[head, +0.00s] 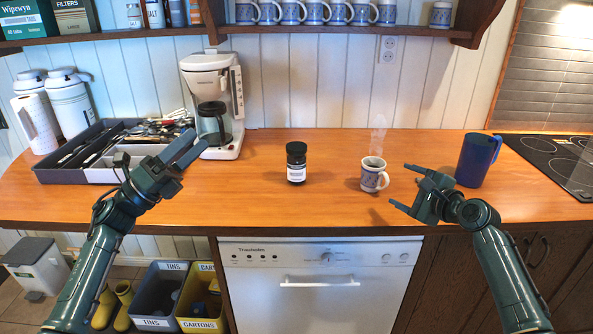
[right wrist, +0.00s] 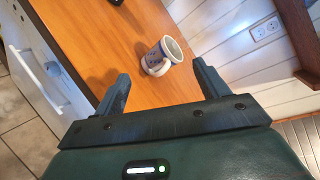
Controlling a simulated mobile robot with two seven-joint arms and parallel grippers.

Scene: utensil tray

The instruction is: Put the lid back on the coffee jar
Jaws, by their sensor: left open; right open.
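A dark coffee jar (head: 296,165) with a white label stands upright near the middle of the counter in the head view. No separate lid can be made out on the counter. My left gripper (head: 157,146) is open and empty above the front of the utensil tray, left of the jar. My right gripper (head: 400,186) is open and empty, just right of the steaming mug; its fingers show in the right wrist view (right wrist: 161,75).
A patterned mug (head: 372,180) with steam stands right of the jar and shows in the right wrist view (right wrist: 154,66). A blue pitcher (head: 474,162) stands further right, beside the hob (head: 550,157). A coffee maker (head: 221,145) and utensil tray (head: 62,178) are left. Counter around the jar is clear.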

